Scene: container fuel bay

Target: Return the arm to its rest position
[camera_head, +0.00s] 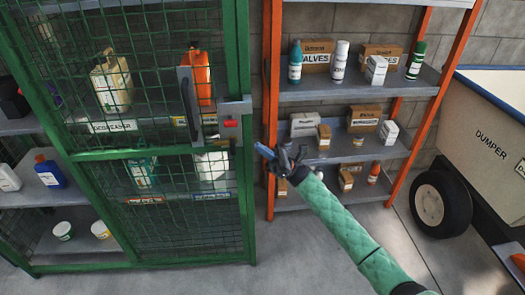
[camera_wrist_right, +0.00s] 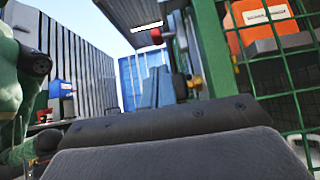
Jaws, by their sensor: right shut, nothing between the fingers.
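My right arm, in a green quilted sleeve, comes in from the lower right in the head view. Its right gripper (camera_head: 268,152) is raised in front of the orange-post shelf, just right of the green mesh cage's latch. The gripper is shut with nothing in it. In the right wrist view, the dark gripper body (camera_wrist_right: 165,150) fills the bottom, and the fingers' tips cannot be made out. My left gripper does not show in the head view.
The green mesh cage (camera_head: 245,200) has a shut door with a grey handle and a red-marked latch (camera_head: 231,122). Bottles stand behind it. The orange-post shelf (camera_head: 340,88) holds boxes and bottles. A dumper (camera_head: 490,130) stands at right. Grey floor (camera_head: 320,250) is clear below.

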